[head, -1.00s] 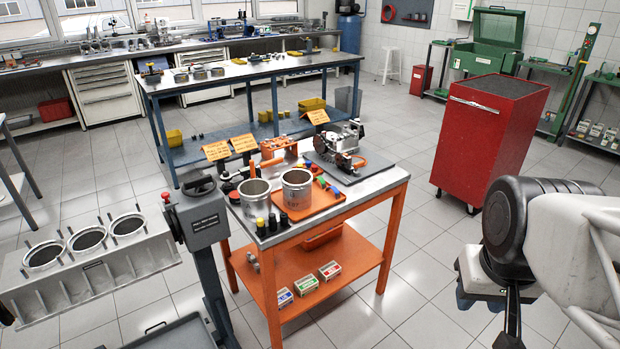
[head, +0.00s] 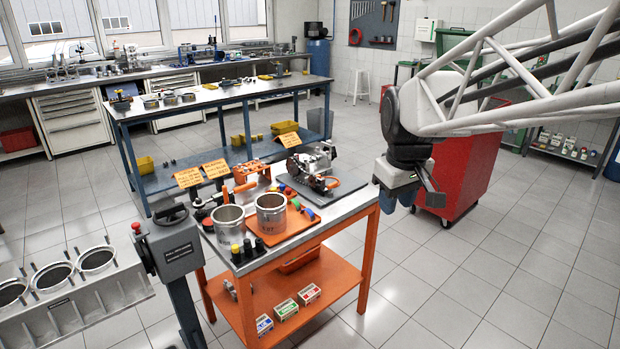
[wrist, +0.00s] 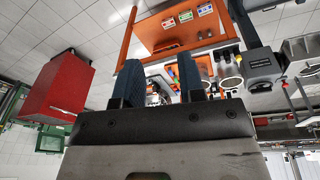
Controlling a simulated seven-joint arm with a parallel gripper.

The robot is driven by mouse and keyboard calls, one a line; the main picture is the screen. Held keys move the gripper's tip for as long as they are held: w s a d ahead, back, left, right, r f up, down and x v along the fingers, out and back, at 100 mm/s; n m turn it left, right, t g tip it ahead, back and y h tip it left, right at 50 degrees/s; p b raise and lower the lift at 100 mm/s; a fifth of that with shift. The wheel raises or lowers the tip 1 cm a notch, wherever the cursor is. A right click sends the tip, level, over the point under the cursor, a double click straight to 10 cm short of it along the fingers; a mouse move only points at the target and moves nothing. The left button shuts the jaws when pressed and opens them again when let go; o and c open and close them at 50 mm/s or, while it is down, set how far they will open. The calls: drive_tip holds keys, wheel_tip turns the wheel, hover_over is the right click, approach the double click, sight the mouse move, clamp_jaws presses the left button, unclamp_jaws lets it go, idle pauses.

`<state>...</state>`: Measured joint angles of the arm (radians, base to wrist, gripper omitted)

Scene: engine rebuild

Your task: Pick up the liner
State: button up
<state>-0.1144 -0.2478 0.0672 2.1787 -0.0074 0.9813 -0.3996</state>
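Two open-topped metal cylinders that look like liners stand upright on the orange bench. The left one (head: 228,226) is beside the orange mat, and the right one (head: 270,213) is on it. I cannot tell which one the task means. In the wrist view, where the scene is inverted, a cylinder (wrist: 229,84) shows small, right of the fingers. My gripper (head: 410,198) hangs in the air right of the bench, well apart from both cylinders. Its two blue fingers (wrist: 159,68) are spread with nothing between them.
An engine part (head: 311,163) sits on a dark mat behind the cylinders. Small coloured parts and black pieces surround them. A grey post-mounted control box (head: 175,248) stands close left of the bench. A red cabinet (head: 465,170) is behind my gripper.

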drive_tip(key=w+a+f+n, duration=0.1)
drive_tip(key=w+a+n, duration=0.45)
drive_tip(key=w, duration=0.85)
drive_tip(key=n+g, duration=0.2)
drive_tip(key=n, duration=0.7)
hover_over(270, 195)
wheel_tip(270, 195, down, 21)
drive_tip(key=shift+f, duration=0.2)
drive_tip(key=shift+f, duration=1.25)
drive_tip(key=shift+f, duration=2.65)
